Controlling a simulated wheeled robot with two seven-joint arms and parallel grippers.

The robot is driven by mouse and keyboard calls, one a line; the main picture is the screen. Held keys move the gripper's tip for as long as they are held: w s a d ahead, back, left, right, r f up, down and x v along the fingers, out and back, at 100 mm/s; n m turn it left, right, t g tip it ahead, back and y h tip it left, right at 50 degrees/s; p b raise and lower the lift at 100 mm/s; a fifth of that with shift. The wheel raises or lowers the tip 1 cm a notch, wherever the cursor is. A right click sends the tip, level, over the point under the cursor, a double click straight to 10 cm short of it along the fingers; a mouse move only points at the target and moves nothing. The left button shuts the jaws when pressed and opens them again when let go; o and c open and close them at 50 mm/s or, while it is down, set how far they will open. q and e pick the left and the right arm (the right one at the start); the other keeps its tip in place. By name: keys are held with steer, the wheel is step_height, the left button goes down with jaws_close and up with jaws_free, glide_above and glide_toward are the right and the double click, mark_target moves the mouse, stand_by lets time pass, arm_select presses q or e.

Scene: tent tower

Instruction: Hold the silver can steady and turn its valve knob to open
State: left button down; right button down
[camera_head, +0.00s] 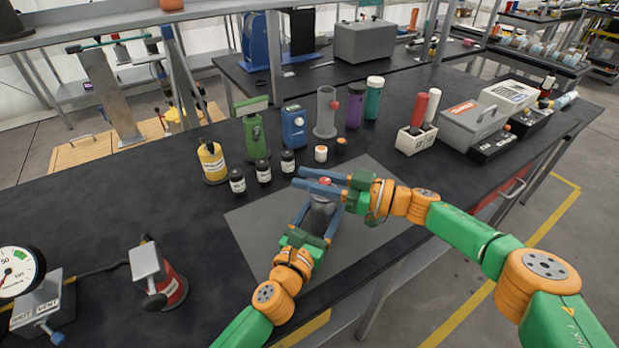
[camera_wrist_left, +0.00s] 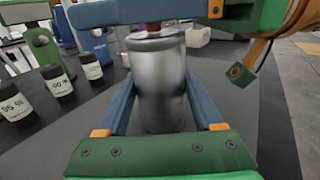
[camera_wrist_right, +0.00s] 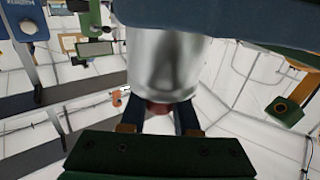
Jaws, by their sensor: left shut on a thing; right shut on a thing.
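The silver can (camera_head: 320,213) stands upright on the grey mat (camera_head: 262,235). Its smooth metal body shows clearly in the left wrist view (camera_wrist_left: 160,85). My left gripper (camera_head: 318,220) is shut around the can's body, one blue finger on each side. The red valve knob (camera_head: 325,181) is on top of the can. My right gripper (camera_head: 322,183) comes in from the right above the can and is shut on the knob. In the right wrist view the knob (camera_wrist_right: 158,107) sits between the fingers, partly hidden. How far the knob is turned cannot be told.
Several small black jars (camera_head: 263,172) and a white jar (camera_head: 320,153) stand just behind the mat. A yellow can (camera_head: 212,163), a green can (camera_head: 254,137) and a blue device (camera_head: 293,127) stand farther back. A red device (camera_head: 160,280) is at the left front. The mat's right part is clear.

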steer(key=c, duration=0.6)
jaws_free()
steer(key=shift+d, duration=0.1)
